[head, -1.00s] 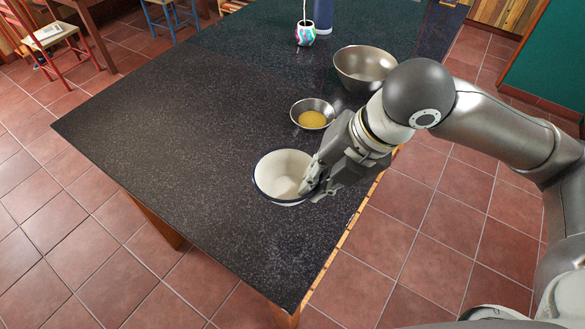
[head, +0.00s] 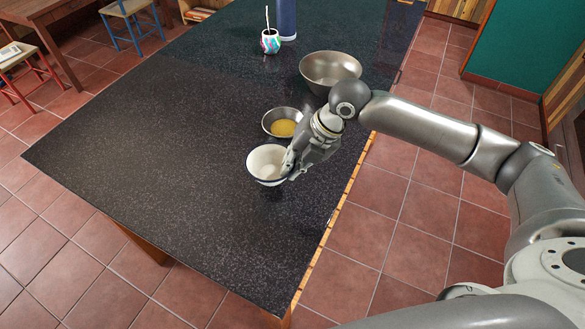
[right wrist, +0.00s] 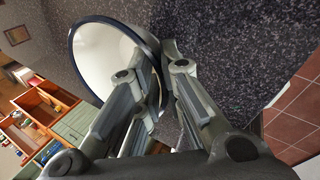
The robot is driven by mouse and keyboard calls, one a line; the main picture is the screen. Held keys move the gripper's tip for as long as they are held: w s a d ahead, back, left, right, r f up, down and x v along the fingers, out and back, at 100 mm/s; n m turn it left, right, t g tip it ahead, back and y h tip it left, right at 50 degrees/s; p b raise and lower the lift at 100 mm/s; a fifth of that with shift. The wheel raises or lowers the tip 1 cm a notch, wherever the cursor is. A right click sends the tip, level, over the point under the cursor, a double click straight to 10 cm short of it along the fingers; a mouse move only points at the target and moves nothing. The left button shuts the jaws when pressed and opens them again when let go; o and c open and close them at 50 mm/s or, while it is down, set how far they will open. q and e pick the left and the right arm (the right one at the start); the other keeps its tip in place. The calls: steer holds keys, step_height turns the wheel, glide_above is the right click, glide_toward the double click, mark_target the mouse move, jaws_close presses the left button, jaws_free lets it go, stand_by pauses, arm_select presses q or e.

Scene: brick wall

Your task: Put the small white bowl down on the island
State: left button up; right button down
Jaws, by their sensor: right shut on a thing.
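The small white bowl (head: 263,163) has a dark blue rim and looks slightly tilted, low over the near part of the dark speckled island (head: 150,150). A shadow lies just below it; I cannot tell for sure whether it touches the top. My right gripper (head: 289,165) is shut on the bowl's right side wall. In the right wrist view, the bowl (right wrist: 97,60) shows its white inside, with the fingers (right wrist: 165,95) on either side of its rim. My left gripper is not in view.
A small metal bowl with yellow contents (head: 283,123) stands close behind the white bowl. A larger metal bowl (head: 330,70), a colourful cup with a straw (head: 270,42) and a blue bottle (head: 287,20) stand farther back. The island's left and front are clear.

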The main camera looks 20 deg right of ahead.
step_height(320, 180, down, 3)
steer(key=shift+w+d+f+p, duration=0.1)
steer(key=shift+w+p, duration=0.05)
steer(key=shift+p, duration=0.7)
steer(key=shift+f, duration=0.2)
steer(key=c, duration=1.6)
jaws_free()
steer(key=shift+f, duration=0.1)
steer(key=shift+o, duration=0.2)
steer(key=b+v, duration=0.2)
steer(key=v, duration=1)
